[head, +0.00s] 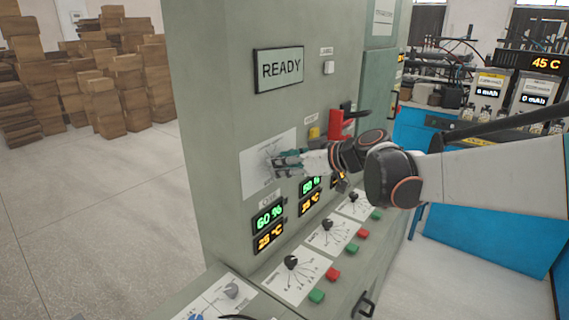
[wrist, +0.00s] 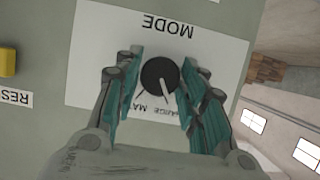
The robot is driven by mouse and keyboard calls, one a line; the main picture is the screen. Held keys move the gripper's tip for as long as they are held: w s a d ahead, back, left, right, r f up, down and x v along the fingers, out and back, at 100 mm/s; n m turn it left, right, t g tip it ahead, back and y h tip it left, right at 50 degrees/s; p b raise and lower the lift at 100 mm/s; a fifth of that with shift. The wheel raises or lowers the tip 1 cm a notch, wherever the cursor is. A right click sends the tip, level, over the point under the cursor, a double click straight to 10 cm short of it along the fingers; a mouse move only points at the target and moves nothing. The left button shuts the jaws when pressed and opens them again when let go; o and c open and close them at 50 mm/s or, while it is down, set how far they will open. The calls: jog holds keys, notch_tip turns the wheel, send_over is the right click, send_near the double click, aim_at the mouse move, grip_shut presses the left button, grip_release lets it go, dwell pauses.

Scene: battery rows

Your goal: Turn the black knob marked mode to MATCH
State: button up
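The black mode knob (wrist: 160,76) sits on a white plate (wrist: 100,50) on the grey-green cabinet front. The plate reads MODE, upside down in the wrist view. The knob's white pointer slants down and slightly right there, toward the label ending in HARGE. A label starting MA lies to its left, partly covered by a finger. My gripper (wrist: 160,78) has one teal finger on each side of the knob, and the knob fills the gap between them. In the head view my gripper (head: 289,160) is at the plate (head: 252,171) and hides the knob.
A READY display (head: 279,69) is above the plate. A red handle (head: 340,125) and a yellow button (head: 314,132) are to the right. Lit meters (head: 268,229) and a sloping panel with small black knobs (head: 291,262) lie below. Stacked boxes (head: 120,80) stand far left beyond clear floor.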

jog(key=c, duration=0.3)
jog(key=shift+c, duration=0.2)
jog(key=shift+w+d+f+m+g+y+p, duration=0.1)
jog(key=shift+m+g+y+p, duration=0.15)
jog(key=shift+m+g+y, duration=0.75)
jog(key=shift+w+d+f+m+g+y+p, duration=0.1)
jog(key=shift+m+g+y+p, duration=0.2)
jog(key=shift+m, duration=1.45)
jog(key=shift+m+g+y+p, duration=0.25)
jog(key=shift+m+g+y, duration=0.4)
jog(key=shift+m, duration=0.7)
